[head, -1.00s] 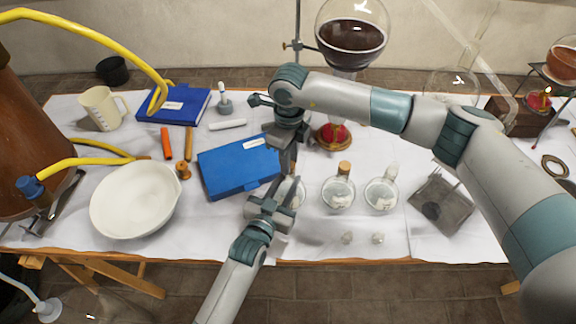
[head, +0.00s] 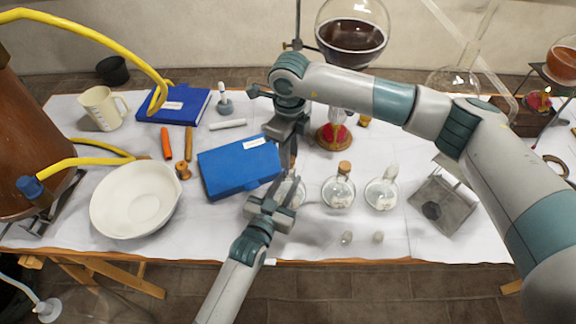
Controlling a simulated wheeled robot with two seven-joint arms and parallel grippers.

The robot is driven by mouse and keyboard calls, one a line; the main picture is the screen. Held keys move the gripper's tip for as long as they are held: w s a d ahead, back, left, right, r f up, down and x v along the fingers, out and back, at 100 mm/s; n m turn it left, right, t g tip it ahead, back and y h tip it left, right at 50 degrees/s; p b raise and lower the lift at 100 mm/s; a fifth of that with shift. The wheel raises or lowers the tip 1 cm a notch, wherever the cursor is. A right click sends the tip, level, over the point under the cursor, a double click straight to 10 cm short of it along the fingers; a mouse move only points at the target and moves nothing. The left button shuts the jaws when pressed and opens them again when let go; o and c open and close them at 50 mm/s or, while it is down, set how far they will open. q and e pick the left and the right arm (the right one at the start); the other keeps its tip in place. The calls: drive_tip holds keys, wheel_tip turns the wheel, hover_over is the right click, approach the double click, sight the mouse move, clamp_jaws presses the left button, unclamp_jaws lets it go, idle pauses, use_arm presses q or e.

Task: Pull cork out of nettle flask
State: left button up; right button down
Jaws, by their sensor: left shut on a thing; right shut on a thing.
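A small round glass flask (head: 292,191) stands on the white cloth near the front, partly hidden by my grippers; its label cannot be read. My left gripper (head: 273,203) comes from the front and is shut on the flask's side. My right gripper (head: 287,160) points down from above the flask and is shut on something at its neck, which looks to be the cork. The cork is hidden by the fingers, and I cannot tell whether it still sits in the neck.
To the right stand a corked flask (head: 338,191) and a flask with a pale stopper (head: 381,193), close by. A blue box (head: 238,168) lies just left, and a white bowl (head: 134,200) further left. A grey metal holder (head: 443,205) stands right. A large flask (head: 350,35) hangs behind.

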drive_tip(key=shift+r, duration=0.8)
use_arm(q)
drive_tip(key=o, duration=1)
drive_tip(key=shift+r, duration=0.1)
drive_tip(key=shift+s, duration=0.1)
drive_tip(key=shift+s+a, duration=0.25)
drive_tip(key=shift+s, duration=0.15)
use_arm(e)
drive_tip(key=shift+f, duration=0.2)
wheel_tip(320, 180, down, 2)
drive_tip(key=b, duration=0.2)
drive_tip(key=shift+f+b, duration=0.2)
drive_tip(key=shift+b, duration=0.2)
use_arm(q)
drive_tip(key=v, duration=1.1)
